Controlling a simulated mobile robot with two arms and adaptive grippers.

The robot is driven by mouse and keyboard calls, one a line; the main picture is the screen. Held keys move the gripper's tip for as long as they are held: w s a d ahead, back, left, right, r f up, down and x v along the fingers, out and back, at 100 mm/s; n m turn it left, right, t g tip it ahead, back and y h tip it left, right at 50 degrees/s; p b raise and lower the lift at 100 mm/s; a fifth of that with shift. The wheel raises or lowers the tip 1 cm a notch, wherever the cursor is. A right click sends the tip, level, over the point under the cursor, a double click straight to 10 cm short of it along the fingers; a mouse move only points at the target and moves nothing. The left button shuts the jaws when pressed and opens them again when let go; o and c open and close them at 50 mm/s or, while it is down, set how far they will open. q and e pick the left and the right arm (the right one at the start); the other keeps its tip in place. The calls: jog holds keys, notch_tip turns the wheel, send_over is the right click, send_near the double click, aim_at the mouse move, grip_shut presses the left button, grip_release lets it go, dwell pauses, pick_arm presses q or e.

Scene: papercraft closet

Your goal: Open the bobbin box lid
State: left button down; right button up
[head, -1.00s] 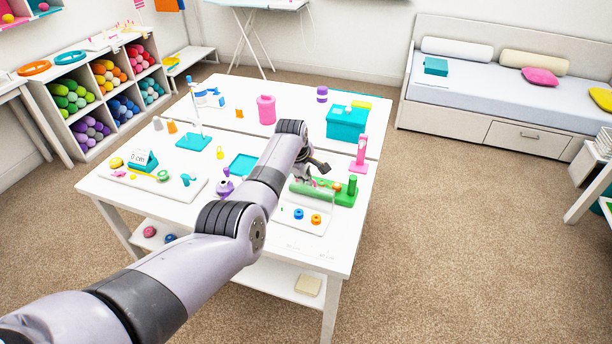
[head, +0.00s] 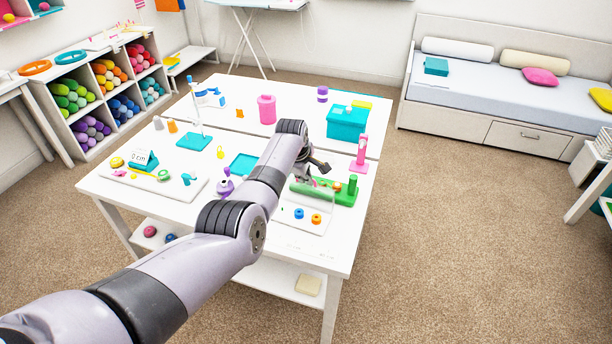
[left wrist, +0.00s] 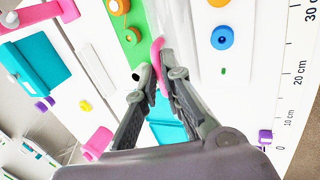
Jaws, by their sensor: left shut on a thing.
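The bobbin box is a pale, clear-looking box near the table's front right corner. A blue bobbin (head: 299,213) and an orange bobbin (head: 315,219) show there; the blue one also shows in the left wrist view (left wrist: 222,38). Its clear lid (left wrist: 195,35) is see-through, so its angle is hard to tell. My left gripper (head: 308,178) is at the box's far side, beside a green stand (head: 342,192). In the left wrist view its fingers (left wrist: 158,68) are shut on a pink tab (left wrist: 157,50) beside the clear lid. My right gripper is out of view.
A teal box (head: 347,124) and a pink stand (head: 360,154) are behind the gripper. A pink cup (head: 267,109) and a teal tray (head: 243,164) lie to the left. A ruler scale (left wrist: 293,80) runs along the table's edge.

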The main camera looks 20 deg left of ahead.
pick_arm(q)
jog(key=c, duration=2.1)
grip_release()
jog(key=shift+s+d+f, duration=0.15)
jog(key=shift+s+f, duration=0.1)
jog(key=shift+f, duration=0.2)
jog(key=shift+o, duration=0.4)
jog(key=shift+w, duration=0.25)
jog(key=shift+r, duration=0.55)
jog(key=v, duration=1.1)
jog(key=shift+s, duration=0.15)
jog(key=shift+c, duration=0.2)
